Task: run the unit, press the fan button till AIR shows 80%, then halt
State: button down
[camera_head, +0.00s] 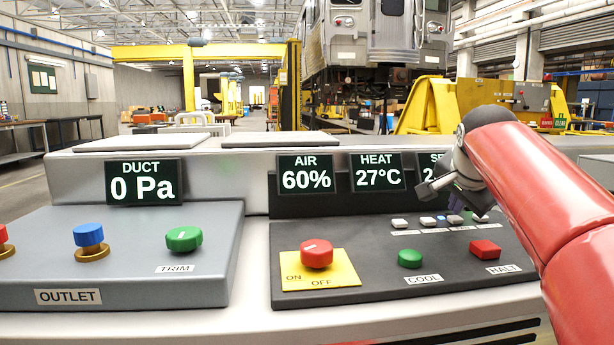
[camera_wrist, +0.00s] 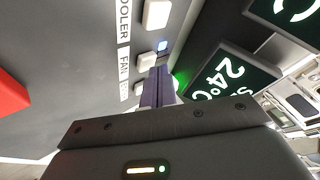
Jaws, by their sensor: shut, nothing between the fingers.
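My gripper (camera_head: 476,212) is shut and empty, over the small white buttons at the right. Its purple fingertips (camera_wrist: 160,72) show beside the white FAN button (camera_wrist: 147,62); I cannot tell whether they touch it. The FAN button (camera_head: 455,219) is also in the head view. The AIR display (camera_head: 306,175) reads 60%. The red knob (camera_head: 316,253) sits on a yellow ON/OFF plate (camera_head: 345,272); its setting is unclear. The green COOL button (camera_head: 410,258) and red HALT button (camera_head: 485,249) are on the dark panel.
The HEAT display (camera_head: 378,173) reads 27°C; the partly covered set display (camera_wrist: 234,78) shows 24°C. DUCT (camera_head: 142,183) reads 0 Pa. A grey OUTLET panel (camera_head: 130,270) with blue and green knobs is at left. Another white button (camera_wrist: 155,14) lies beside FAN. A blue light (camera_wrist: 162,45) glows nearby.

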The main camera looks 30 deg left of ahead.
aim_at(456, 219)
jog(key=shift+r, duration=0.1)
notch_tip(456, 219, up, 6)
jog(key=p, duration=0.6)
dwell(0.5)
